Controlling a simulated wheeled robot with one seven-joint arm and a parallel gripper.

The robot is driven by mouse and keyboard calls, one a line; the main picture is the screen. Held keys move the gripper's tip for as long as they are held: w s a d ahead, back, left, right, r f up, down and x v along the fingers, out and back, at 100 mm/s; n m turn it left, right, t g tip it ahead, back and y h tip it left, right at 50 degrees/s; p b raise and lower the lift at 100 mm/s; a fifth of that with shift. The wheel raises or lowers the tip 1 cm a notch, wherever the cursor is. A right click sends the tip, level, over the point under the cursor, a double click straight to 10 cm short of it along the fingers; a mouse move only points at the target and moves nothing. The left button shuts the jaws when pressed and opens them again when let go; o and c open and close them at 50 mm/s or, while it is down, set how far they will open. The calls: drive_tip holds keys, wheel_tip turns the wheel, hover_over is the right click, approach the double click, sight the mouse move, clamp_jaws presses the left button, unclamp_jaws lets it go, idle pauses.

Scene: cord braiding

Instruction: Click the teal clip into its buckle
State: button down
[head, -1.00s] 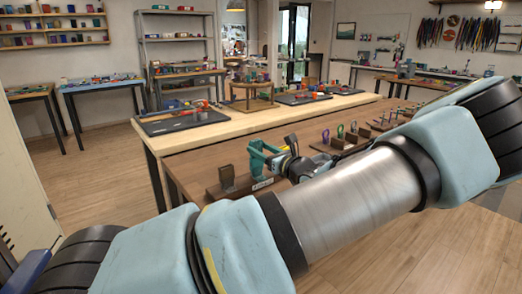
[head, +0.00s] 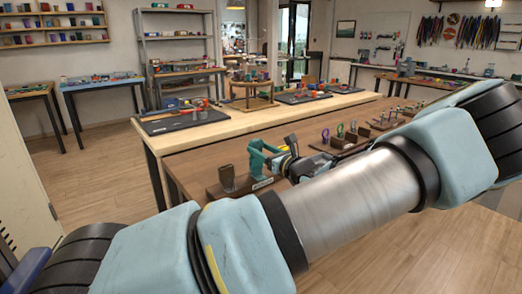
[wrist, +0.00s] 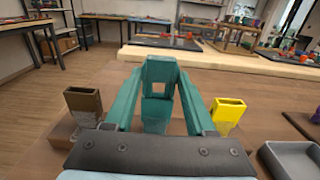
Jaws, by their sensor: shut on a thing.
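My gripper (wrist: 159,76) has teal fingers that reach forward from a black palm in the wrist view. It is shut on the teal clip (wrist: 161,68), a frame-like piece at the fingertips. Directly below the clip in the picture, between the fingers, is the teal buckle (wrist: 155,115), a box-shaped socket. The clip's lower end overlaps the buckle's top in this view; I cannot tell whether it is inside or only above it. In the head view the teal parts (head: 258,158) look small and run together, and my arm hides part of the area.
A brown buckle (wrist: 83,102) stands left of the teal one, and a yellow buckle (wrist: 228,112) stands right. A grey tray (wrist: 290,160) is at the lower right. Other stands (head: 345,138) sit farther along the brown table (head: 190,163). A pale bench (head: 300,112) lies behind.

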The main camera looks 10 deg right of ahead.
drive_tip(key=shift+f, duration=0.3)
idle(0.6)
unclamp_jaws()
idle(0.4)
drive_tip(key=shift+s, duration=0.1)
drive_tip(key=shift+p+v, duration=0.65)
drive_tip(key=shift+v, duration=0.2)
drive_tip(key=p+v, duration=0.1)
drive_tip(key=v, duration=0.3)
drive_tip(key=shift+s+p, duration=0.1)
drive_tip(key=shift+p, duration=0.3)
